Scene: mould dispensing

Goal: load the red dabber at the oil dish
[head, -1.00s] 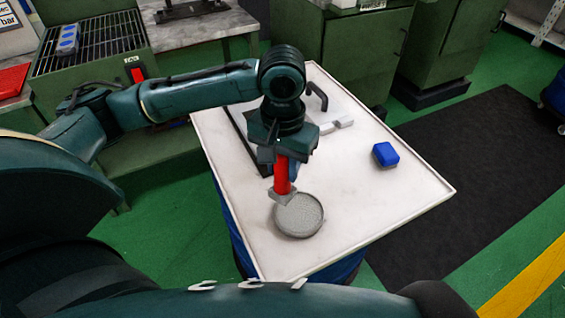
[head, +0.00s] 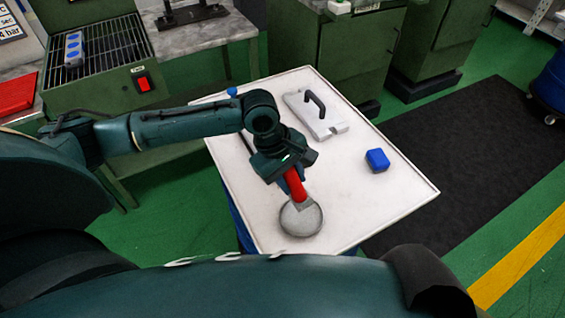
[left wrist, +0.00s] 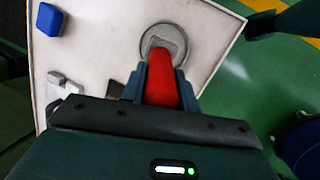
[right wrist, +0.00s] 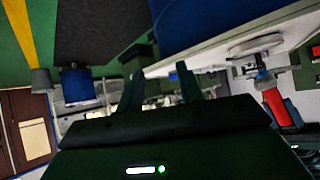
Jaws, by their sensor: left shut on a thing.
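The red dabber (head: 295,186) is held in my left gripper (head: 288,172), which is shut on its handle. The dabber is tilted, and its grey head is over the round grey oil dish (head: 301,222) near the table's front corner. In the left wrist view the red handle (left wrist: 161,85) stands between the fingers and the head covers part of the dish (left wrist: 177,33). The right wrist view also shows the dabber (right wrist: 272,98) by the dish; I cannot tell whether they touch. My right gripper (right wrist: 160,84) is open and empty, away from the dish.
The white table (head: 400,194) also holds a blue block (head: 377,160) and a pale plate with a black handle (head: 318,116). A thin dark bar lies behind my left gripper. Green cabinets stand behind, and a dark mat lies on the right.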

